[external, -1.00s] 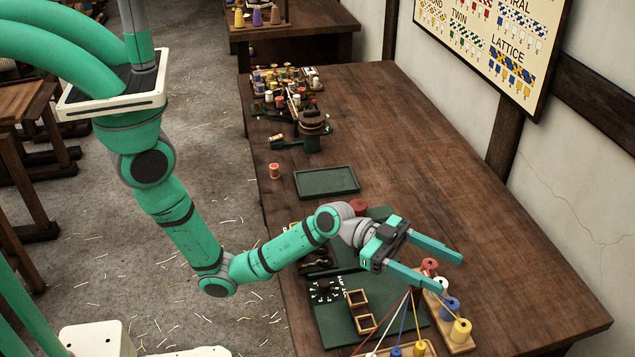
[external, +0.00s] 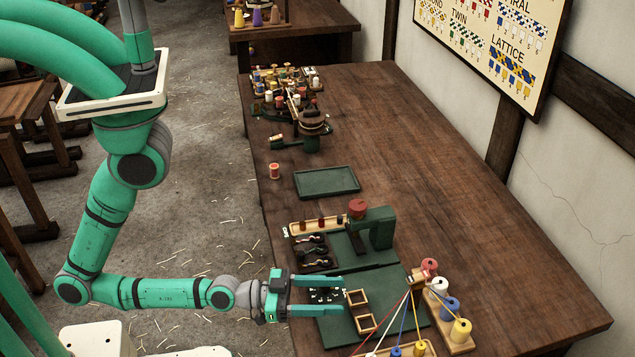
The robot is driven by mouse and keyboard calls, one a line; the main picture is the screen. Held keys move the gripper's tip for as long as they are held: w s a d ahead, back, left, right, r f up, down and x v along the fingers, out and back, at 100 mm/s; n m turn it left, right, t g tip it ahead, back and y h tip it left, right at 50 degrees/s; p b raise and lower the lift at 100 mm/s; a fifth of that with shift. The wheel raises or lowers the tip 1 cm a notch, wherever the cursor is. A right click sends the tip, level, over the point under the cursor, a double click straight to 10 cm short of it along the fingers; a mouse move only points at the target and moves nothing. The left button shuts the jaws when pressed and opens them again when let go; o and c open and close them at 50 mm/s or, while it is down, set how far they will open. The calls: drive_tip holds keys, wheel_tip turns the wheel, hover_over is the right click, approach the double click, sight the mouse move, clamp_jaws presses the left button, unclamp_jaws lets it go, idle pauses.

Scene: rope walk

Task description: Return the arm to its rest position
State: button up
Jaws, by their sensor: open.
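My gripper (external: 341,295) is open, its two green fingers pointing right. In the picture it lies over the left part of the green mat (external: 340,333), across a dark dial plate with white marks (external: 325,294). I see nothing between the fingers. My arm (external: 165,292) reaches down from the upper left, bends at a low elbow and runs nearly level to the right. I cannot tell how high the gripper is above the mat.
Wooden frames (external: 361,311) lie right of the fingers. Beyond stand a spool rack (external: 447,330) with stretched cords and a green press-like device (external: 373,230). An empty green tray (external: 327,181) lies farther back. The table's right side (external: 500,240) is bare.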

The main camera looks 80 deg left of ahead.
drive_tip(key=s+a+f+n+g+y, duration=0.2)
drive_tip(key=s+a+y, duration=0.3)
drive_tip(key=s+a, duration=1.2)
drive_tip(key=shift+s+f+n, duration=0.15)
drive_tip(key=shift+s+n, duration=0.15)
drive_tip(key=shift+s, duration=0.55)
idle(1.4)
